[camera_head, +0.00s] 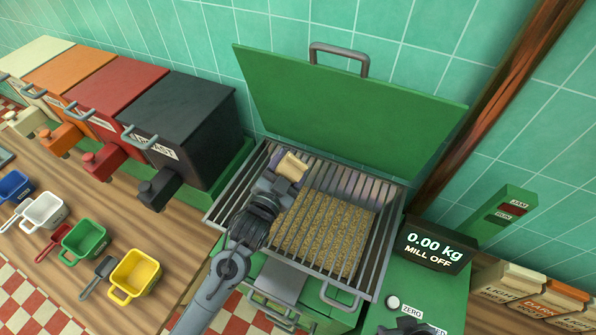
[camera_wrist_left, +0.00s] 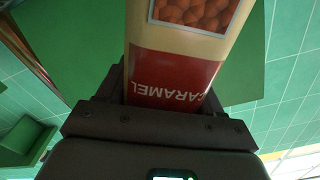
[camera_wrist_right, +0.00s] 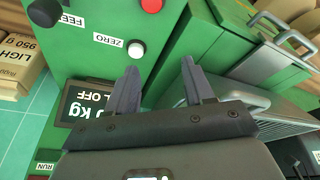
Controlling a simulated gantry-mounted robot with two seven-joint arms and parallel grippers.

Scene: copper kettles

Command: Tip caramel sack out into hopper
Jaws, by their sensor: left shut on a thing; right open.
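The caramel sack (camera_head: 291,166) is cream; in the left wrist view the sack (camera_wrist_left: 175,70) shows a red band reading CARAMEL upside down and a picture of brown balls. My left gripper (camera_head: 276,184) is shut on it, above the back left part of the hopper's grate. Most of the sack is hidden by the gripper in the head view. The green hopper has its lid (camera_head: 345,110) raised; pale brown grain (camera_head: 318,232) shows beneath the grate bars (camera_head: 378,240). My right gripper (camera_wrist_right: 160,88) is open and empty near the green control panel (camera_wrist_right: 105,15).
The display (camera_head: 432,246) reads 0.00 kg, MILL OFF. A white ZERO button (camera_wrist_right: 136,50) and a red button (camera_wrist_right: 151,5) are on the panel. Coloured bins (camera_head: 180,120) and scoops (camera_head: 135,275) stand at left. More sacks (camera_head: 540,290) sit at right. A wooden post (camera_head: 500,85) rises behind.

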